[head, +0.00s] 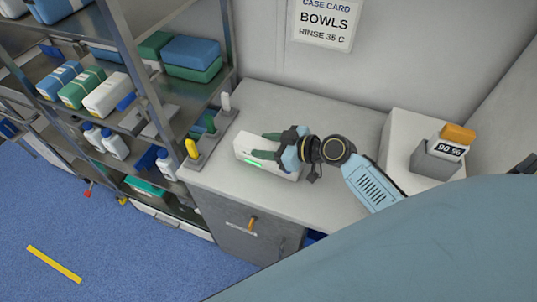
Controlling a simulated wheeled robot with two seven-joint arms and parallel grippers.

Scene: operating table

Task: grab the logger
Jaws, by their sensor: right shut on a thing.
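A white box-shaped device with a lit green strip, which looks like the logger (249,146), is on the pale counter. My right gripper (267,145) reaches in from the right and lies over it. Its two dark green fingers are shut on the logger, one along the far side and one over the near part. The gripper hides part of the logger's right end. I cannot tell whether the logger is lifted off the counter. My left gripper is not in view.
A rack (145,70) with packs and bottles stands at the left. Small yellow, green and white upright pieces line the counter's left edge. A blue-grey surface (420,250) fills the lower right.

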